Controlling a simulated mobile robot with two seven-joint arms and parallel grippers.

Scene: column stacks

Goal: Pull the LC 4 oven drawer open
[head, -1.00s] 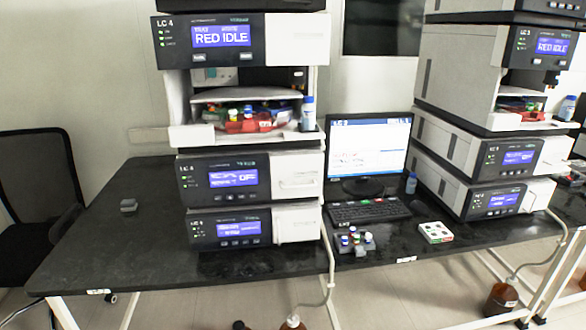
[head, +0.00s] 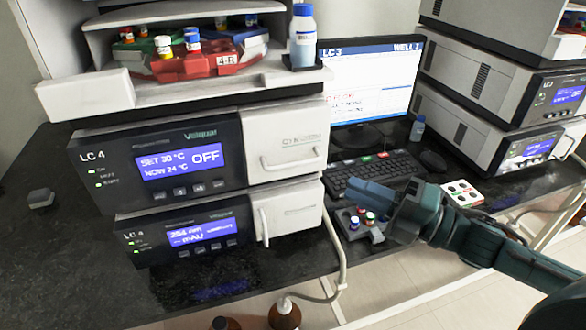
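The LC 4 oven (head: 160,165) is the dark-fronted module at left centre, its display reading SET 30 °C, NOW 24 °C, OFF. Its drawer (head: 287,130) is the white front on the right side, with a horizontal bar handle (head: 292,160). The drawer looks shut, about level with the dark panel. My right gripper (head: 370,193) is dark teal and comes in from the right, pointing left. It appears apart from the handle, to its right and lower in the picture. Whether its fingers are apart cannot be told. My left gripper is not in view.
Above the oven is an open tray (head: 95,95) with vials and a blue-capped bottle (head: 303,38). Below it is a detector module (head: 190,238). A vial rack (head: 352,228) sits under my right gripper, by the keyboard (head: 372,172). Brown bottles (head: 284,314) stand below the bench edge.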

